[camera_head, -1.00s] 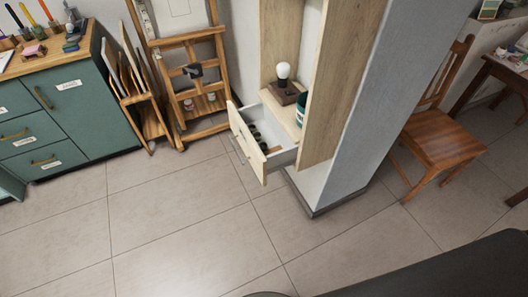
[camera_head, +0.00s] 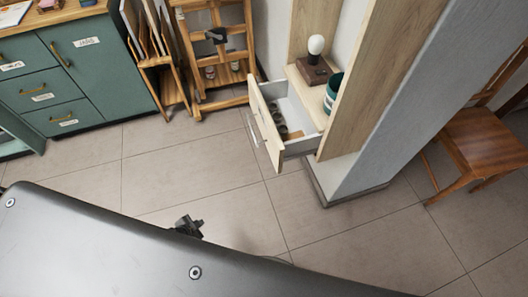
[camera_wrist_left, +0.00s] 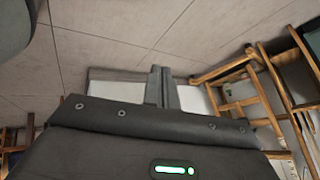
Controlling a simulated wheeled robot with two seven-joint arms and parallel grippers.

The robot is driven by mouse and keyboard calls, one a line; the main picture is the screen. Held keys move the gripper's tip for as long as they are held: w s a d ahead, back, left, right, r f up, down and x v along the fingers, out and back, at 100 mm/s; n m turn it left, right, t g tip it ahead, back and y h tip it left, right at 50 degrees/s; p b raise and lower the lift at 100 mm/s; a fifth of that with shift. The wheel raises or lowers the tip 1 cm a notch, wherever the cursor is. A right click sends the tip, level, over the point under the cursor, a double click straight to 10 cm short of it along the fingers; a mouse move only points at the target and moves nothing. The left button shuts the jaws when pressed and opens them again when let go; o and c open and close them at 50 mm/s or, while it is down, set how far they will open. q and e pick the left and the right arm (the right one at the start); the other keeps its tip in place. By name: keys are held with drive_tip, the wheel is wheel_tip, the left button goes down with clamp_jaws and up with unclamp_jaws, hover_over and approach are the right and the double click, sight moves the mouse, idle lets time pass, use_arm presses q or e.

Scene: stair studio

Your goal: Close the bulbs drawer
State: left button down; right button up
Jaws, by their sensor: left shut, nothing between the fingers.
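The bulbs drawer (camera_head: 265,122) is a pale wood front with a long handle on a white box. It stands pulled out of the wooden shelf unit, with dark round items (camera_head: 280,130) inside. Any label on it is not readable. My left gripper (camera_head: 188,226) is over the floor, in front of the drawer and to its lower left, clear of it. Its fingers are together and empty in the left wrist view (camera_wrist_left: 161,87). A pale panel behind the fingers there is too unclear to name. My right gripper is not in view.
A bulb lamp (camera_head: 316,45) and a dark green jar (camera_head: 333,92) stand on the shelf above the drawer. A grey pillar (camera_head: 390,120) is right of the unit. A wooden easel (camera_head: 215,60) and green cabinet (camera_head: 95,70) stand left. The tiled floor before the drawer is free.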

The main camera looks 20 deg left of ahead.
sight(271, 146)
use_arm(q)
drive_tip(key=w+r+m+t+h+b, duration=0.5)
drive_tip(key=w+r+m, duration=0.3)
drive_tip(key=w+r, duration=0.6)
drive_tip(key=w+d+r+m+g+h+b, duration=0.1)
drive_tip(key=d+r+m+h+b, duration=0.1)
drive_tip(key=d+r+m+h, duration=0.45)
drive_tip(key=w+d+r+m+g+h+b, duration=0.1)
drive_tip(key=d+r+m+g+h+b, duration=0.15)
drive_tip(key=r+m, duration=0.65)
drive_tip(key=shift+n+t, duration=0.45)
drive_tip(key=shift+n, duration=0.4)
drive_tip(key=x, duration=0.4)
drive_tip(key=r+p+x, duration=0.1)
drive_tip(key=x, duration=0.3)
drive_tip(key=r+x, duration=0.1)
drive_tip(key=x, duration=0.3)
drive_tip(key=shift+s+d+r, duration=0.1)
drive_tip(key=shift+d+r, duration=0.1)
drive_tip(key=shift+d, duration=0.15)
drive_tip(key=shift+w+d, duration=0.35)
drive_tip(key=shift+d, duration=0.2)
drive_tip(key=shift+w+d+f, duration=0.1)
drive_tip(key=shift+d, duration=0.05)
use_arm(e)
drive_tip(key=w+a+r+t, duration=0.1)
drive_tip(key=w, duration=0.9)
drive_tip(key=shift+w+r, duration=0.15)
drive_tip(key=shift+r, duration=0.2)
